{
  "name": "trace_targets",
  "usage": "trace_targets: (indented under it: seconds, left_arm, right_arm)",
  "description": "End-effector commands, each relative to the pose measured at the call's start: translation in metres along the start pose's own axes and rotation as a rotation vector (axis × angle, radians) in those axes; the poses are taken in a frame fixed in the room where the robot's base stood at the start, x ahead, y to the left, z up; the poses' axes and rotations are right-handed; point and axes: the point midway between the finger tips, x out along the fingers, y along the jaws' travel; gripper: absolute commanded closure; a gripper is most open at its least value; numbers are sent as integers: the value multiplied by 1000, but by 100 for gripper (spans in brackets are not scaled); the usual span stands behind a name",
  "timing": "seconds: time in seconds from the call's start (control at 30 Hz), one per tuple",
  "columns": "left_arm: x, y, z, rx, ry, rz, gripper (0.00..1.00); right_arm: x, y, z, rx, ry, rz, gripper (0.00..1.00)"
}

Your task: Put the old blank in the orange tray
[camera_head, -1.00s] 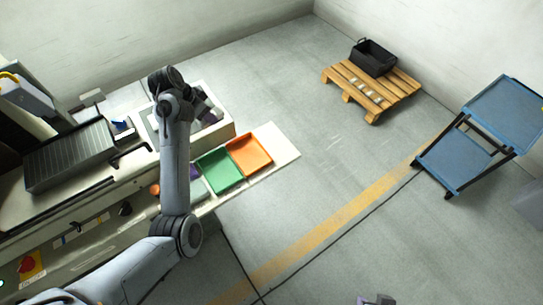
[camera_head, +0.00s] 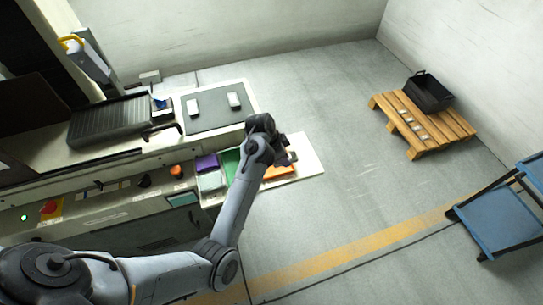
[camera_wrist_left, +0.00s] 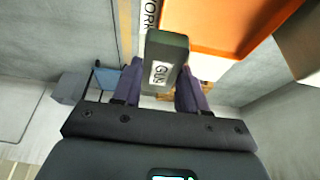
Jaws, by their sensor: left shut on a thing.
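My left gripper (camera_head: 287,156) is over the orange tray (camera_head: 279,172), which its arm partly hides in the head view. In the left wrist view, the gripper (camera_wrist_left: 157,88) is shut on a dark grey block, the old blank (camera_wrist_left: 172,46), with a white label that appears upside down and seems to read OLD. In that view the orange tray (camera_wrist_left: 225,25) lies beyond the block, up and to the right. I cannot tell the height of the block above the tray. My right gripper is not in view.
Two light blocks lie on the machine's dark plate (camera_head: 213,118). A pallet (camera_head: 440,135) with a black crate (camera_head: 429,93) and a blue cart (camera_head: 500,220) stand right.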

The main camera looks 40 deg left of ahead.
Motion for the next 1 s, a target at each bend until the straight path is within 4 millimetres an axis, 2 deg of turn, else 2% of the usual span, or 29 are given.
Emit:
trace_targets:
  seconds: [0.03,0.2,0.4,0.67,1.0]
  left_arm:
    - [5,-12,4,-3,3,-1,100]
    - [20,-44,19,-1,2,-2,100]
    - [32,-69,31,0,2,-2,100]
    - [38,-78,36,1,2,-1,100]
    - [70,-77,49,1,2,0,100]
  right_arm:
    - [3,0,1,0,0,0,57]
    - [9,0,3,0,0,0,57]
    - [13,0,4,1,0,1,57]
    - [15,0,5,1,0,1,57]
    - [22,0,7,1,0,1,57]
